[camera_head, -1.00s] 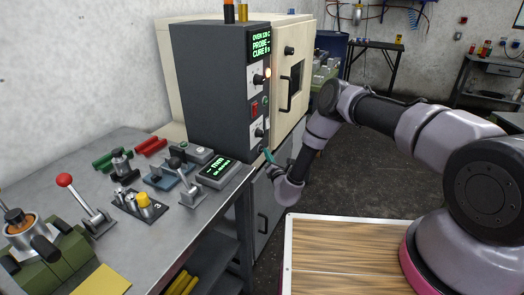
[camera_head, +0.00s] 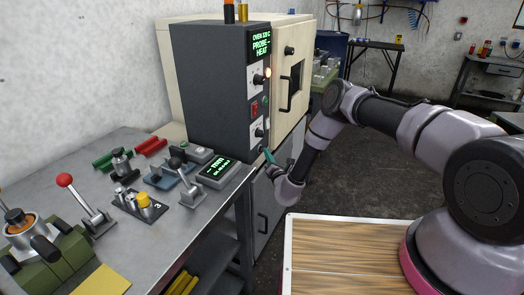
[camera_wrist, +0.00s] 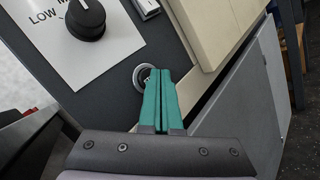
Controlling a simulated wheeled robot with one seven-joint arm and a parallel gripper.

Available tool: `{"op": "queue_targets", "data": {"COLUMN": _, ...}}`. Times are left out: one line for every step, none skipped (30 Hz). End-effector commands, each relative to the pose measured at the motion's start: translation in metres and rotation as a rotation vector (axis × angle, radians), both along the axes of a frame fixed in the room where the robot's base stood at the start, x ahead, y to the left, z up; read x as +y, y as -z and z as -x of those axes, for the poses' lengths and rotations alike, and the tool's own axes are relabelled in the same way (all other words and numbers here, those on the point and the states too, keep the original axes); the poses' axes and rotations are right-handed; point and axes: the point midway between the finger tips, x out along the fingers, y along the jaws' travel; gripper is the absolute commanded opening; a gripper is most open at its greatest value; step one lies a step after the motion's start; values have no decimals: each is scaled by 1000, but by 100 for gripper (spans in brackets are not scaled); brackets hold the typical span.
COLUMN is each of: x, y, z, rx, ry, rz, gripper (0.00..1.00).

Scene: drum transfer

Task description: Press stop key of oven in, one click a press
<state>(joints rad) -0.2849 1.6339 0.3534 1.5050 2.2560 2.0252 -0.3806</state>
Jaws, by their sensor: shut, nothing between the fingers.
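The oven (camera_head: 215,85) stands at the back of the bench, with a dark control side and a cream body. Its green display (camera_head: 261,45) reads what looks like "OVEN 320 C, PROBE --, HEAT". My gripper (camera_head: 266,151) is shut and empty, low at the oven's front panel. In the wrist view its teal fingers (camera_wrist: 158,72) lie together, their tips over a round key (camera_wrist: 139,76) with a pale ring. The fingers hide part of this key and its marking. Whether the tips touch it or stop just short, I cannot tell.
A black knob (camera_wrist: 86,18) on a white plate sits up and left of the round key. The cream oven edge (camera_wrist: 200,30) is close on the right. The bench (camera_head: 125,215) holds levers and a small display box (camera_head: 218,172).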

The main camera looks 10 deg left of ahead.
Motion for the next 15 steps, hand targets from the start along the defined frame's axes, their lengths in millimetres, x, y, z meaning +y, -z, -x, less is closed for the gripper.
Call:
{"op": "queue_targets", "data": {"x": 0, "y": 0, "z": 0, "rx": 0, "ry": 0, "rz": 0, "gripper": 0}}
{"op": "queue_targets", "data": {"x": 0, "y": 0, "z": 0, "rx": 0, "ry": 0, "rz": 0, "gripper": 0}}
{"op": "queue_targets", "data": {"x": -1, "y": 0, "z": 0, "rx": 0, "ry": 0, "rz": 0, "gripper": 0}}
{"op": "queue_targets", "data": {"x": -2, "y": 0, "z": 0, "rx": 0, "ry": 0, "rz": 0, "gripper": 0}}
{"op": "queue_targets", "data": {"x": -3, "y": 0, "z": 1, "rx": 0, "ry": 1, "rz": 1, "gripper": 0}}
{"op": "queue_targets", "data": {"x": -6, "y": 0, "z": 2, "rx": 0, "ry": 1, "rz": 1, "gripper": 0}}
{"op": "queue_targets", "data": {"x": -8, "y": 0, "z": 2, "rx": 0, "ry": 1, "rz": 1, "gripper": 0}}
{"op": "queue_targets", "data": {"x": -11, "y": 0, "z": 4, "rx": 1, "ry": 0, "rz": 1, "gripper": 0}}
{"op": "queue_targets", "data": {"x": -15, "y": 0, "z": 5, "rx": 1, "ry": 0, "rz": 1, "gripper": 0}}
{"op": "queue_targets", "data": {"x": -18, "y": 0, "z": 6, "rx": 1, "ry": 0, "rz": 1, "gripper": 0}}
{"op": "queue_targets", "data": {"x": -21, "y": 0, "z": 7, "rx": 1, "ry": 1, "rz": 0, "gripper": 0}}
{"op": "queue_targets", "data": {"x": -24, "y": 0, "z": 9, "rx": 2, "ry": 0, "rz": 0, "gripper": 0}}
{"op": "queue_targets", "data": {"x": -27, "y": 0, "z": 10, "rx": 1, "ry": 0, "rz": 1, "gripper": 0}}
{"op": "queue_targets", "data": {"x": -31, "y": 0, "z": 10, "rx": 0, "ry": 1, "rz": 1, "gripper": 0}}
{"op": "queue_targets", "data": {"x": -35, "y": 0, "z": 12, "rx": 1, "ry": 2, "rz": 1, "gripper": 0}}
